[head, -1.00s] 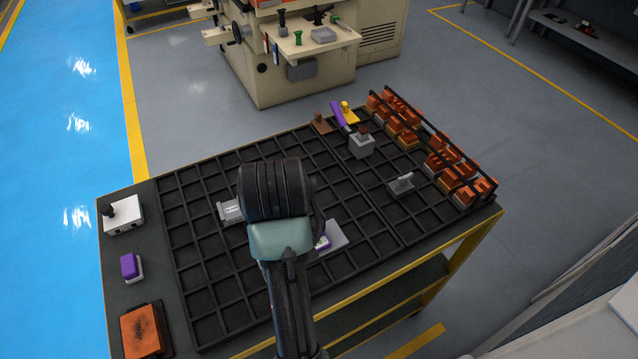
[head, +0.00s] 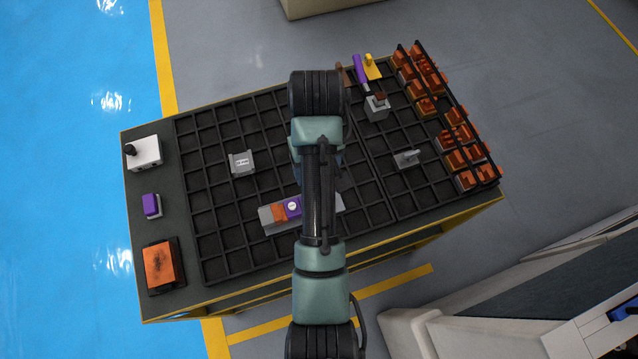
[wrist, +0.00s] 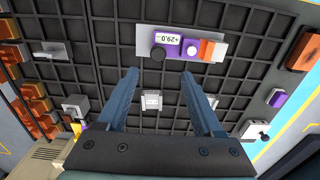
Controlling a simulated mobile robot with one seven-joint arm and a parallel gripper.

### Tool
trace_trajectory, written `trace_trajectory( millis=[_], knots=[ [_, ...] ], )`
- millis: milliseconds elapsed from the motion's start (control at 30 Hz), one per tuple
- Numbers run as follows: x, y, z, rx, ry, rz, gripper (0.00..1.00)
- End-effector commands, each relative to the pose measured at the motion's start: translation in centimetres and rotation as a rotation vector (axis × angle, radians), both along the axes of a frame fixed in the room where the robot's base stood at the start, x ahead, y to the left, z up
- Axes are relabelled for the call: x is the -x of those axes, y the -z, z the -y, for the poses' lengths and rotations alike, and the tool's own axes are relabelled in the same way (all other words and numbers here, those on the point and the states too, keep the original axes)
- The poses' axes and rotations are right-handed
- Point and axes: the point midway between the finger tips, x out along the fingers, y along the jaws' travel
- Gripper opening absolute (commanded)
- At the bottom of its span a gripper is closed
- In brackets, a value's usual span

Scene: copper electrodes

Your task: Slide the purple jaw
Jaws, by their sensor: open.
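The purple jaw (head: 292,207) is a purple block with a white round button on a long grey base (head: 325,206). An orange block stands right beside it. My arm hides part of the base in the head view. In the wrist view the purple jaw (wrist: 190,48) shows at the top, with a display reading about 29.0 and a black knob, and the orange block (wrist: 207,50) to its right. My gripper (wrist: 160,78) is open and empty. Its two blue fingers point toward the table, apart from the jaw. My arm hides the gripper in the head view.
A small grey block (head: 242,163) lies on the black grid. Orange electrodes (head: 420,80) line the rack at right. A white box (head: 144,153), a purple-topped block (head: 151,206) and an orange plate (head: 160,265) are at left. A grey holder (head: 377,108) stands at the back right.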

Motion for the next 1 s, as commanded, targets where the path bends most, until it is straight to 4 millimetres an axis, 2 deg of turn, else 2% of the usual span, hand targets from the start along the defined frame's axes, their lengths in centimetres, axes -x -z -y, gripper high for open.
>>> trace_trajectory(
  millis=[200,400,600,900,1000],
  knots=[
    [0.2,4.8,0.0,0.001,0.001,-0.008,0.68],
    [0.1,8.1,0.1,0.001,0.001,-0.005,0.68],
    [0.0,9.6,0.1,0.000,0.001,-0.003,0.68],
    [0.0,9.8,0.1,0.000,0.001,-0.001,0.68],
    [0.0,9.7,0.1,0.000,0.001,-0.001,0.52]
  ],
)
